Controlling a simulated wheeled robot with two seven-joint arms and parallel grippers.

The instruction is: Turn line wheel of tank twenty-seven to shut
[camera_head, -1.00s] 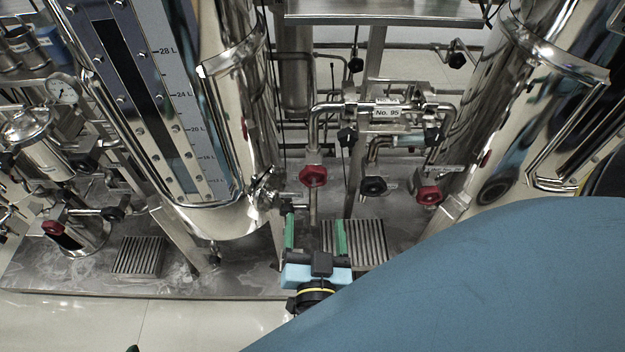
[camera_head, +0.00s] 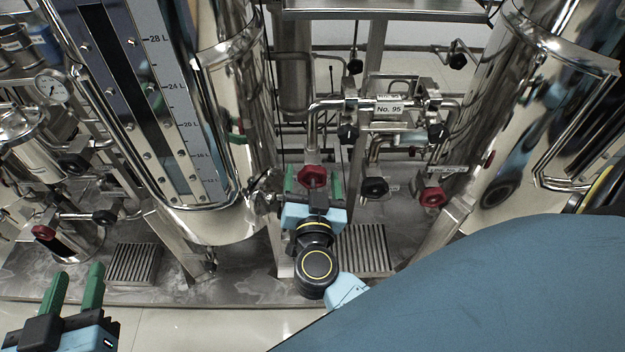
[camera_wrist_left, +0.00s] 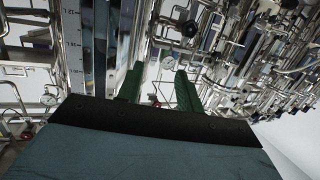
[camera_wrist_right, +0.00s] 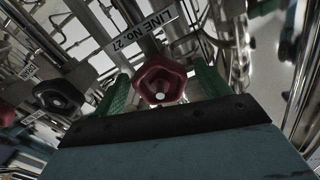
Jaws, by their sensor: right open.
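A red handwheel (camera_head: 312,176) sits on the pipework below the "No. 95" plate, between the two big tanks. In the right wrist view the red wheel (camera_wrist_right: 160,82) lies between my green fingers, beside a tag that appears to read "LINE NO. 27" (camera_wrist_right: 132,25). My right gripper (camera_head: 314,182) is open, with one finger on each side of this wheel; whether they touch it I cannot tell. My left gripper (camera_head: 76,272) is open and empty at the lower left, away from the wheels.
A black handwheel (camera_head: 375,187) and another red handwheel (camera_head: 432,196) stand to the right of the wheel. A tank with a litre scale (camera_head: 165,90) stands left. Another red wheel (camera_head: 43,233) is at far left. A grate (camera_head: 364,248) lies below; the front floor is clear.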

